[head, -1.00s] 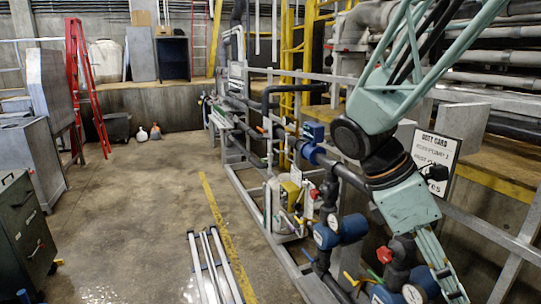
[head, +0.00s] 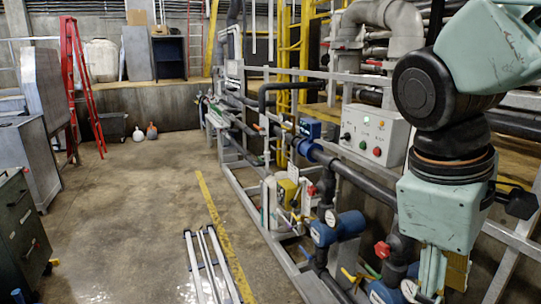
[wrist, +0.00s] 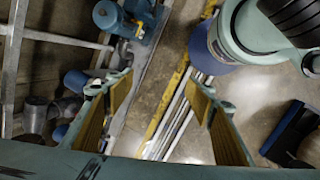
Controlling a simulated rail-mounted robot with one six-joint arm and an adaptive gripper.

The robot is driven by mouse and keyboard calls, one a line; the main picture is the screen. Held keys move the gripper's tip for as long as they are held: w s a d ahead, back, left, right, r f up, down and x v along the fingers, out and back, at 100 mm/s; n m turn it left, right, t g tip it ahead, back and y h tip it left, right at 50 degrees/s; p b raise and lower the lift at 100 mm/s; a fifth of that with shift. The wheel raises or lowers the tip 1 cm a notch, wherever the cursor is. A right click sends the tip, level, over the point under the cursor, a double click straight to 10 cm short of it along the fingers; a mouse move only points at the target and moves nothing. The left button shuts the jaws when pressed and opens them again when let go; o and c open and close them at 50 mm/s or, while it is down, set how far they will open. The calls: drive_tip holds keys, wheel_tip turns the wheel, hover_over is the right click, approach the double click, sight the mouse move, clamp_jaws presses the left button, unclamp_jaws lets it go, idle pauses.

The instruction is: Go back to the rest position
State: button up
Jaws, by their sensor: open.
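My gripper (head: 443,280) hangs below the teal wrist at the lower right of the head view, in front of the pipework. In the wrist view my gripper (wrist: 160,98) shows two fingers with tan pads spread wide apart. Nothing is between them. Past the fingers I see floor, a metal rail and pipe fittings well below. My arm reaches in from the upper right of the head view.
A grey control box (head: 375,135) with buttons stands left of my arm. Blue-cased gauges (head: 337,228) and valves line the rail beneath. White rails (head: 212,265) lie on the floor by a yellow line. A red ladder (head: 82,85) stands far left. The middle floor is clear.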

drive_tip(key=s+a+r+m+t+y+b, duration=0.1)
drive_tip(key=s+a+m+t+y+b, duration=0.1)
drive_tip(key=s+a+m, duration=0.4)
drive_tip(key=shift+s+a+r+m+t+y, duration=0.15)
drive_tip(key=shift+a+r+m+t+y, duration=0.15)
drive_tip(key=shift+a+m+t+y, duration=0.35)
drive_tip(key=shift+d+t, duration=0.15)
drive_tip(key=shift+t, duration=0.1)
